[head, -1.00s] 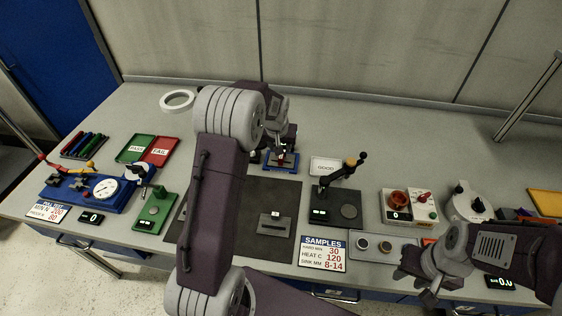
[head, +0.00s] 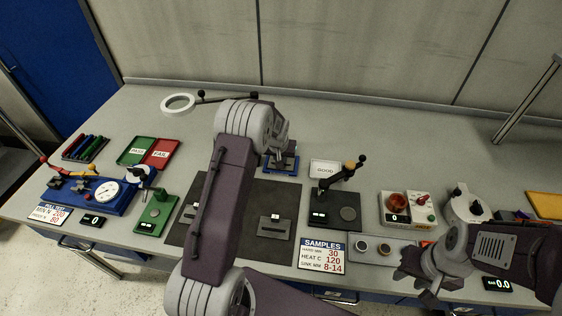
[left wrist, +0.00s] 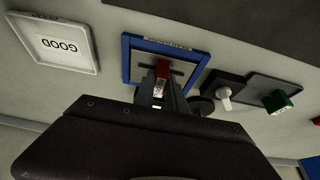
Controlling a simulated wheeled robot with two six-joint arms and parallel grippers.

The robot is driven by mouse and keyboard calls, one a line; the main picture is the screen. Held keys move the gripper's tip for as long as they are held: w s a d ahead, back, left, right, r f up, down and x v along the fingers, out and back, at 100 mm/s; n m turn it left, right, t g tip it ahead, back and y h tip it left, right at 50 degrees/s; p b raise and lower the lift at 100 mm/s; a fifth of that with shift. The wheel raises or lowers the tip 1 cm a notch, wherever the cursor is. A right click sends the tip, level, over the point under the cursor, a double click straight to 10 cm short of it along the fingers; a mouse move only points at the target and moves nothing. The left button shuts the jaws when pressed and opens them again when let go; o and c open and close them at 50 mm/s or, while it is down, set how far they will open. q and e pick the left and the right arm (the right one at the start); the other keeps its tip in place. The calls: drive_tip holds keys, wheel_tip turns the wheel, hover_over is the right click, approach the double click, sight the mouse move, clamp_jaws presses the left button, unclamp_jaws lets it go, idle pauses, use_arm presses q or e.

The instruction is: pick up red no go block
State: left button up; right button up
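The red no go block (left wrist: 163,67) shows in the left wrist view over a blue-rimmed tray (left wrist: 127,62). The tray also shows in the head view (head: 293,165), behind my left arm. My left gripper (left wrist: 164,84) is at the block, its two dark fingers close on either side of the block's pale and red part. I cannot tell whether they press on it. In the head view the left fingertips and the block are hidden or too small. My right gripper (head: 421,272) is at the bench's front right, away from the block; its finger opening is unclear.
A white GOOD tray (head: 325,168) is right of the blue tray. A dark block with a white knob (left wrist: 222,92) and a green piece (left wrist: 277,101) are close by in the wrist view. A lever device (head: 338,204) stands in front. The back of the bench is mostly clear.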

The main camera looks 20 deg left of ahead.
use_arm(q)
clamp_jaws()
drive_tip(key=shift+r, duration=0.2)
drive_tip(key=r, duration=0.4)
drive_tip(key=shift+w+d+b, duration=0.1)
drive_tip(key=shift+d+b, duration=0.1)
drive_tip(key=shift+b, duration=0.15)
drive_tip(key=s+d+r+p, duration=0.1)
drive_tip(key=d+r, duration=0.8)
drive_tip(key=d, duration=0.2)
drive_tip(key=shift+r, duration=0.3)
drive_tip(key=shift+d, duration=0.1)
